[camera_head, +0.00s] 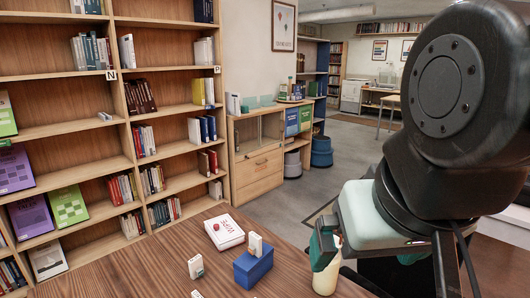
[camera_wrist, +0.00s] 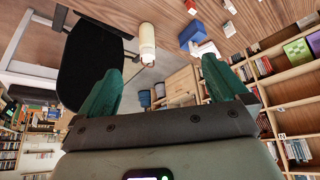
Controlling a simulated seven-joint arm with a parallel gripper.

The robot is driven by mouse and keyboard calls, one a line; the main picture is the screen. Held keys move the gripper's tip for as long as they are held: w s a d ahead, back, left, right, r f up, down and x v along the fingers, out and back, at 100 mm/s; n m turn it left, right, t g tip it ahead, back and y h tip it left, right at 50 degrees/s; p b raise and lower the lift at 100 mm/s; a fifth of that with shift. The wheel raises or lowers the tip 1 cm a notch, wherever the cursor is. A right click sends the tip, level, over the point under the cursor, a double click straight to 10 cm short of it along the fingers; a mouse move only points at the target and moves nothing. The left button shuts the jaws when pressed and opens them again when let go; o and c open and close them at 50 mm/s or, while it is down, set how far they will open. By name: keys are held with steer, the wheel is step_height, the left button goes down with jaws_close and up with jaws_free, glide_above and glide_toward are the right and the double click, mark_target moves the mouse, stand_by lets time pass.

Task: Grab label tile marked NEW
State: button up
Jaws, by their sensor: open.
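Small white tiles are on the wooden table: one stands on the table (camera_head: 195,266), one stands on a blue block (camera_head: 253,268), and one shows at the bottom edge (camera_head: 196,294). Their lettering is too small to read, so I cannot tell which says NEW. In the wrist view, the blue block (camera_wrist: 192,34) has a white tile (camera_wrist: 205,50) beside it in the picture. My gripper (camera_wrist: 162,80) has its green fingers spread apart with nothing between them. In the head view it is at the table's right edge, by a cream bottle (camera_head: 326,280), right of the tiles.
A white box with a red mark (camera_head: 224,232) lies on the table behind the tiles. The cream bottle also shows in the wrist view (camera_wrist: 147,42). A bookshelf (camera_head: 120,172) stands beyond the table.

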steer(key=shift+s, duration=0.1)
steer(key=c, duration=0.4)
